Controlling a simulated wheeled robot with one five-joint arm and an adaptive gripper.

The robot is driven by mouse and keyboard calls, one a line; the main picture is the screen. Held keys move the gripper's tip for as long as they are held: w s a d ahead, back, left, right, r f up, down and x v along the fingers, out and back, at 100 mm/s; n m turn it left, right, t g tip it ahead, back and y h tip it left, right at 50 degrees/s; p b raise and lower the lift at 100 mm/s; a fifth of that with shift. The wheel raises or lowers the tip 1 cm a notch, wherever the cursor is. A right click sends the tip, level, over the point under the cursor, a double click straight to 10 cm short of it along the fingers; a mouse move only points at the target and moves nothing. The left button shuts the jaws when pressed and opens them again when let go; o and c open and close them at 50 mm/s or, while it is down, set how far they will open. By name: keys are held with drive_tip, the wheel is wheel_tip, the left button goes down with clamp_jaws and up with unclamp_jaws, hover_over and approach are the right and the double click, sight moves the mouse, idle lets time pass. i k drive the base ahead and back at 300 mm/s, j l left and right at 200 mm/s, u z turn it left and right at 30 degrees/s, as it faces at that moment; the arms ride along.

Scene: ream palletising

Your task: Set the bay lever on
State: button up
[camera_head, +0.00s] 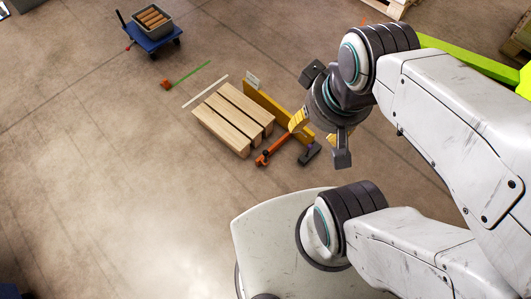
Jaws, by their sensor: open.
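The bay lever, as far as I can make it out, is an orange bar (276,148) with a dark and red end at its lower left. It lies low, beside the front right corner of the wooden pallet. My gripper (316,131) is open, with its yellow fingertips pointing down and left. One fingertip overlaps the upper right end of the orange bar in the picture; I cannot tell whether they touch. My wrist hides part of the area behind it. The lever's on or off position cannot be read.
The wooden pallet (235,112) is empty, with a yellow board (262,104) along its right side. A small dark block (310,154) lies right of the lever. A blue cart (152,39) carries a grey crate at upper left. The floor at left is clear.

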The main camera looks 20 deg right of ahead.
sight(310, 146)
drive_tip(key=l+u, duration=0.9)
drive_tip(key=k+l+u, duration=0.2)
drive_tip(key=l+u, duration=0.25)
drive_tip(key=k+l+u, duration=0.15)
drive_tip(key=l+u, duration=0.15)
drive_tip(key=u, duration=0.15)
drive_tip(key=k+l+u, duration=0.15)
drive_tip(key=l+u, duration=0.3)
drive_tip(key=k+l+u, duration=0.2)
drive_tip(key=l+u, duration=0.25)
drive_tip(key=k+l+u, duration=0.2)
drive_tip(key=u, duration=0.3)
drive_tip(key=k+l+u, duration=0.2)
drive_tip(key=l+u, duration=0.25)
drive_tip(key=k+l+u, duration=0.15)
drive_tip(key=u, duration=0.3)
drive_tip(key=k+l+u, duration=0.1)
drive_tip(key=k+u, duration=0.35)
drive_tip(key=k+l+u, duration=0.15)
drive_tip(key=u, duration=0.15)
drive_tip(key=k+l+u, duration=0.15)
drive_tip(key=u, duration=0.15)
